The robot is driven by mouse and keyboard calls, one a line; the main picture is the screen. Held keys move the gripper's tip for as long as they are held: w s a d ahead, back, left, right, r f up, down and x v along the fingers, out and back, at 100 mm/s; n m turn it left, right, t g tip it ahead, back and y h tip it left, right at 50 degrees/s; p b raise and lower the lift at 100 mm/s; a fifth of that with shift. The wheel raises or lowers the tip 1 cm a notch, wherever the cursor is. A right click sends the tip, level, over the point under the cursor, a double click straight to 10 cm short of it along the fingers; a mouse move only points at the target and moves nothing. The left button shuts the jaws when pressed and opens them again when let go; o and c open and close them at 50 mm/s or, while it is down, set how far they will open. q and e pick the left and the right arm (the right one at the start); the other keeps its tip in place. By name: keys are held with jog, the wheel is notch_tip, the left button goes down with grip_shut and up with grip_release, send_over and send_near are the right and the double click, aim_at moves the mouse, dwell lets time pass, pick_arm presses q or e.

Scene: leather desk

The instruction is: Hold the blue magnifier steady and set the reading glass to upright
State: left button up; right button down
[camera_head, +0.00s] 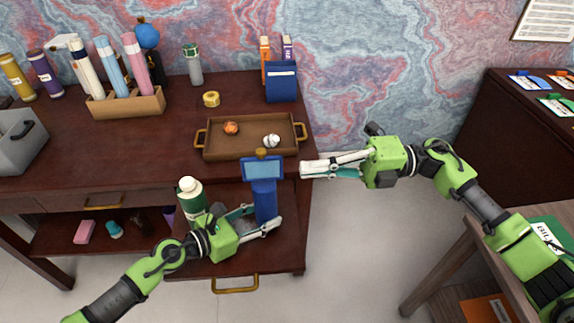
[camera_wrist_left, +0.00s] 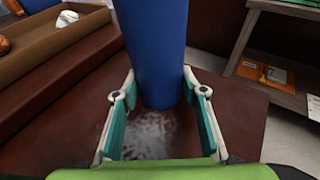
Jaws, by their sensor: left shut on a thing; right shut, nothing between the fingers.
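The blue magnifier (camera_head: 265,203) stands on the low shelf at the front of the desk. Its thick blue column fills the upper middle of the left wrist view (camera_wrist_left: 152,45). The reading glass (camera_head: 262,169), a pale blue pane in a blue frame, sits at the column's top; its exact tilt is hard to tell. My left gripper (camera_head: 266,217) is shut on the column, one finger on each side; its fingers also show in the left wrist view (camera_wrist_left: 158,90). My right gripper (camera_head: 304,169) is shut and empty, to the right of the reading glass and apart from it.
A green bottle (camera_head: 191,200) with a white cap stands left of the magnifier, close to my left gripper. A brown tray (camera_head: 250,150) with two small items lies behind. A blue holder (camera_head: 282,87) stands further back. Open floor lies to the right.

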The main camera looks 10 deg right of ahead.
jog(key=shift+d, duration=2.2)
pick_arm(q)
jog(key=o, duration=0.9)
jog(key=shift+a, duration=0.15)
